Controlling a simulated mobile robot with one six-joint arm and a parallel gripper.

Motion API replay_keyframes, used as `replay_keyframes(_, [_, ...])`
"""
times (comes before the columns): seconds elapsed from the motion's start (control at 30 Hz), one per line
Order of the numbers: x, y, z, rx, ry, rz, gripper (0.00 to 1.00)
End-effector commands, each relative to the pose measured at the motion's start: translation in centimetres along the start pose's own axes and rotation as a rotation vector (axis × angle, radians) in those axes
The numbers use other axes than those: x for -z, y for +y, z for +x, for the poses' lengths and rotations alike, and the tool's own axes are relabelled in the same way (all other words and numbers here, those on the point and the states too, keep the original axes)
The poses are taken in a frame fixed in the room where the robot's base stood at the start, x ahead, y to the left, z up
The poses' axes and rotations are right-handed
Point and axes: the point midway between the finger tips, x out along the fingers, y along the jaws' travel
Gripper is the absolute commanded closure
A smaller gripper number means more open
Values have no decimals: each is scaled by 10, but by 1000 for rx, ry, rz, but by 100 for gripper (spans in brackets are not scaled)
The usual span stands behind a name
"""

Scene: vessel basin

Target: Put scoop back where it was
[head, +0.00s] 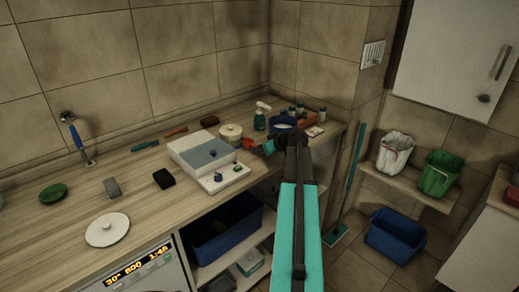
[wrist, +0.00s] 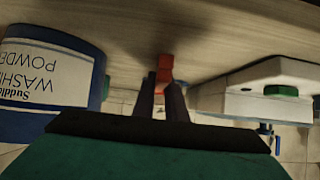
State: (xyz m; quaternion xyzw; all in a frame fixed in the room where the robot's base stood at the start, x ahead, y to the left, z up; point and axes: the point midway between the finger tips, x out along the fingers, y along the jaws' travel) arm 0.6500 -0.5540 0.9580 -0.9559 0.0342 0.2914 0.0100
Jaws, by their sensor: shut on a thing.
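The red scoop (head: 248,143) is near the back right of the wooden counter. In the wrist view the red piece (wrist: 165,68) shows at the tips of my gripper (wrist: 162,90), which is shut on it. In the head view my gripper (head: 266,147) comes in from the right, just right of the red scoop. The blue washing powder tub (head: 281,122) stands behind my arm and is partly hidden by it. The tub, with its white label, also shows at the left of the wrist view (wrist: 50,80). I cannot tell whether the scoop touches the counter.
A round lidded container (head: 231,134) and a spray bottle (head: 260,118) are behind. Small bottles crowd the back right.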

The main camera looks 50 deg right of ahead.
Motion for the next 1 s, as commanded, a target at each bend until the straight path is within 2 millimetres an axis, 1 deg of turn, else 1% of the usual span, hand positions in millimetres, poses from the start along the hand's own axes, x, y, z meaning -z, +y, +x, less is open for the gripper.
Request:
replay_keyframes(0.73, [-8,1,4,-1,0,1,100])
replay_keyframes(0.77, [-8,1,4,-1,0,1,87])
replay_keyframes(0.8, [-8,1,4,-1,0,1,80])
replay_keyframes(0.87, [-8,1,4,-1,0,1,70])
replay_keyframes(1.0, [-8,1,4,-1,0,1,70])
